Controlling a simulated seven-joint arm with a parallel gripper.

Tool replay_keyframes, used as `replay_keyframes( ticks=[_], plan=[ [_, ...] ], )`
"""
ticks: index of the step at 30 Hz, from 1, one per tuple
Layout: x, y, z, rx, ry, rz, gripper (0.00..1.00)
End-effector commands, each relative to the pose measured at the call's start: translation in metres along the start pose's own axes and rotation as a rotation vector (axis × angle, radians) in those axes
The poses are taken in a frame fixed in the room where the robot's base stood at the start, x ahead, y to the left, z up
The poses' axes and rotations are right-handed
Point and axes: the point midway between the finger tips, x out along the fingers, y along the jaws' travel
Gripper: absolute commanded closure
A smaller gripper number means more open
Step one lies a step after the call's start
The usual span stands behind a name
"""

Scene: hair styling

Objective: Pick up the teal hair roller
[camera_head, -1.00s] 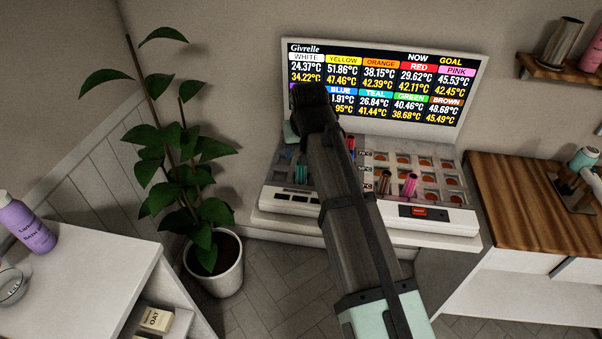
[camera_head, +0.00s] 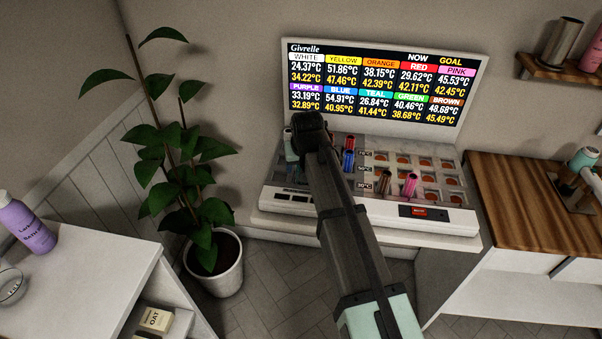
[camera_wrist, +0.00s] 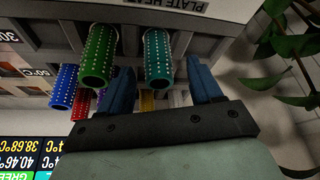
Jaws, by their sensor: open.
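In the wrist view, the teal hair roller (camera_wrist: 159,56) is a studded tube with its open end toward me. It lies in the picture between the two dark blue fingers of my gripper (camera_wrist: 160,82), which are spread apart. I see no finger touching it, though its depth between them is hard to judge. A green roller (camera_wrist: 98,56) is beside it, left of the left finger. In the head view my arm covers the left part of the heater, and I cannot make out the teal roller there.
A blue roller (camera_head: 348,160), a brown roller (camera_head: 384,182) and a pink roller (camera_head: 410,185) stand in the heater (camera_head: 450,215). The temperature screen (camera_head: 385,85) rises behind it. A potted plant (camera_head: 215,265) is to the left.

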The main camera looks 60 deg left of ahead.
Motion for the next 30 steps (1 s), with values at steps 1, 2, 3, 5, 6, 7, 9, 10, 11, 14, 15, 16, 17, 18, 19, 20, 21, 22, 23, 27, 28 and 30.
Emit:
replay_keyframes(
  ticks=[1,2,3,5,6,7,9,10,11,14,15,16,17,18,19,20,21,22,23,27,28,30],
  plan=[
    [0.008,0.002,-0.002,0.0,-0.001,0.0,0.36],
    [0.012,0.002,-0.002,0.0,-0.002,0.0,0.36],
    [0.017,0.002,-0.001,0.0,-0.003,0.0,0.36],
    [0.023,0.002,-0.001,0.0,-0.001,0.0,0.36],
    [0.026,0.002,-0.001,0.0,-0.001,0.0,0.36],
    [0.028,0.002,-0.001,0.0,0.0,0.0,0.36],
    [0.029,0.002,-0.001,0.0,0.0,0.0,0.36],
    [0.029,0.002,-0.001,0.0,0.0,0.0,0.36],
    [0.029,0.002,-0.001,0.0,0.0,0.0,0.36],
    [0.029,0.002,-0.001,0.0,0.0,0.0,0.36],
    [0.029,0.002,-0.001,0.0,0.0,0.0,0.38],
    [0.029,0.002,-0.001,0.0,0.0,0.0,0.41],
    [0.029,0.002,-0.001,0.0,0.0,0.0,0.44],
    [0.029,0.002,-0.001,0.0,0.0,0.0,0.48],
    [0.029,0.002,-0.001,0.0,0.0,0.0,0.51],
    [0.029,0.002,-0.001,0.0,0.0,0.0,0.54],
    [0.029,0.002,-0.001,0.0,0.0,0.0,0.58],
    [0.029,0.002,-0.001,0.0,0.0,0.0,0.6],
    [0.029,0.002,-0.001,0.0,0.0,0.0,0.63],
    [0.029,0.002,-0.001,0.0,0.0,0.0,0.77],
    [0.029,0.002,-0.001,0.0,0.0,0.0,0.8],
    [0.029,0.002,-0.001,0.0,0.0,0.0,0.86]
  ],
)
